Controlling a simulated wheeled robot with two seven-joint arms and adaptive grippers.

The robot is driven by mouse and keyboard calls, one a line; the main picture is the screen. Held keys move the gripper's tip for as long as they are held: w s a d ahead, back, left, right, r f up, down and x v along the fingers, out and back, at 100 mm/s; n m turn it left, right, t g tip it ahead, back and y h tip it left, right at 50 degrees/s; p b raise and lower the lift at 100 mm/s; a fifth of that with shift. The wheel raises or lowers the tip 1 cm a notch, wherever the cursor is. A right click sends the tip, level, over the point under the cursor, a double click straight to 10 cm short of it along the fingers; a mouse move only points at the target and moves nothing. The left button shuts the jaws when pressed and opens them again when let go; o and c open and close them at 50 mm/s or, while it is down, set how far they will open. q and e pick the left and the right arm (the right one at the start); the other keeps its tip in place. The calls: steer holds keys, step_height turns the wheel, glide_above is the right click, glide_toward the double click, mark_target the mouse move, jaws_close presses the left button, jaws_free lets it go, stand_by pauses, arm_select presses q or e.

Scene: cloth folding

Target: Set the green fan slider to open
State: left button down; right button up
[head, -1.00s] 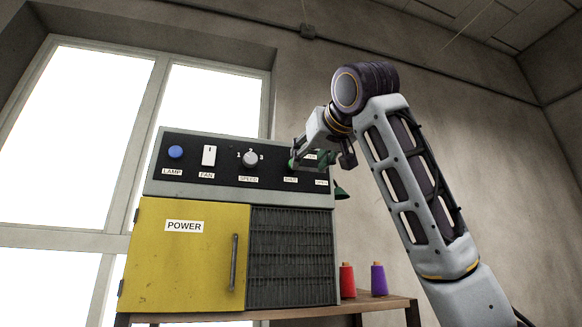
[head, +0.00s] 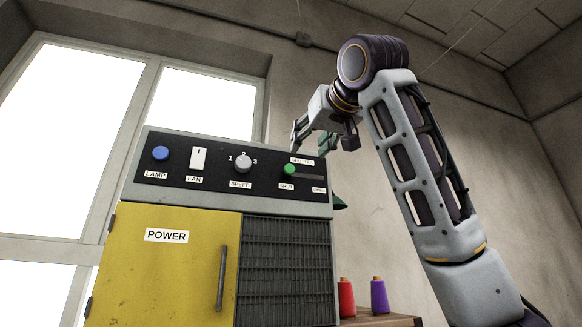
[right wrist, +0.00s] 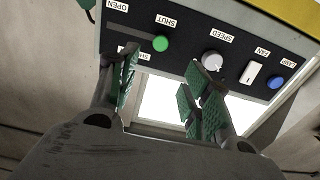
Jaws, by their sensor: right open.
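The green round slider knob (head: 289,169) sits at the left, SHUT end of a dark horizontal slot (head: 310,175) on the black control panel. The OPEN label (head: 319,190) is at the slot's right end. The label above the slot appears to read SHUTTER; FAN marks a separate white switch (head: 198,158). In the right wrist view the green knob (right wrist: 160,43) lies beyond my fingertips, apart from them. My right gripper (head: 323,140) is open and empty, above and to the right of the knob in the head view. My left gripper is not in view.
The panel also carries a blue LAMP button (head: 160,153) and a SPEED dial (head: 243,163). Below are a yellow POWER door (head: 165,265) with a handle and a dark grille (head: 285,270). Red (head: 346,298) and purple (head: 379,296) thread spools stand to the right.

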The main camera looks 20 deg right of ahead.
mark_target(290, 168)
steer(key=w+p, duration=0.1)
steer(key=w, duration=0.3)
steer(key=w+p, duration=0.2)
steer(key=w, duration=0.3)
steer(key=w+p, duration=0.1)
steer(key=w, duration=0.4)
steer(key=shift+a+p, duration=0.25)
steer(key=shift+p, duration=0.15)
steer(key=shift+f, duration=0.1)
jaws_close()
